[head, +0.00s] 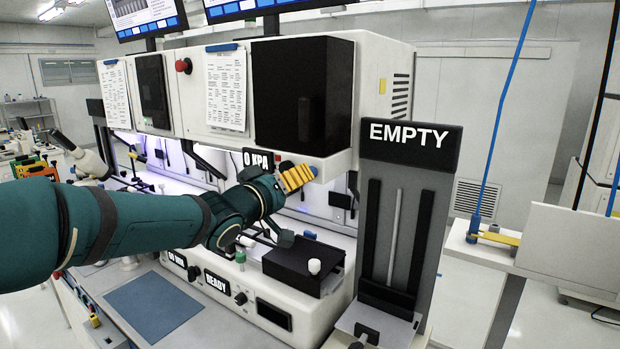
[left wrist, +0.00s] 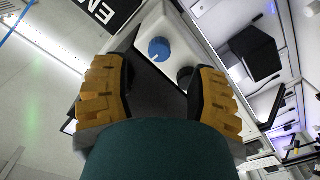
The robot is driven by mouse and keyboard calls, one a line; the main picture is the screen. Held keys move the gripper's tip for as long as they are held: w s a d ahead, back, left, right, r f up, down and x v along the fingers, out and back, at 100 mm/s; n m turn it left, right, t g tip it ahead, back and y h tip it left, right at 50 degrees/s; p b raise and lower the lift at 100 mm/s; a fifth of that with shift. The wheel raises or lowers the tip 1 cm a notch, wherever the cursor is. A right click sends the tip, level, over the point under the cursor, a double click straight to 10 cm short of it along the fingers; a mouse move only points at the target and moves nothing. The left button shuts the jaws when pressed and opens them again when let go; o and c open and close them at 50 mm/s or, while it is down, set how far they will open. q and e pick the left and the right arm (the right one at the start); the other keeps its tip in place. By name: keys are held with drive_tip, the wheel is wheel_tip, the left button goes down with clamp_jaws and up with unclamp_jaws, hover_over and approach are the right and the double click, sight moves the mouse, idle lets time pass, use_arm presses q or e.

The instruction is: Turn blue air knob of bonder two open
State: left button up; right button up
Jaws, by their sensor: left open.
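The blue air knob (left wrist: 158,49) shows in the left wrist view, round with a light pointer line, on a white panel. In the left wrist view the gripper (left wrist: 160,75) is open and empty. The knob lies ahead between its fingertips, seemingly apart from them. My right gripper is not in view.
A grey stand marked "EMPTY" (head: 408,135) stands close right of the gripper. Below are a black block (head: 305,262) with a white cap and a "READY" label (head: 217,282). A dark round part (left wrist: 185,76) is beside the blue knob. A blue mat (head: 155,305) lies front left.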

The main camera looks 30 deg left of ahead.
use_arm(q)
drive_tip(key=w, duration=0.4)
drive_tip(key=w+d, duration=0.1)
drive_tip(key=w, duration=0.1)
drive_tip(key=shift+w+b, duration=0.2)
drive_tip(key=shift+b, duration=0.1)
clamp_jaws()
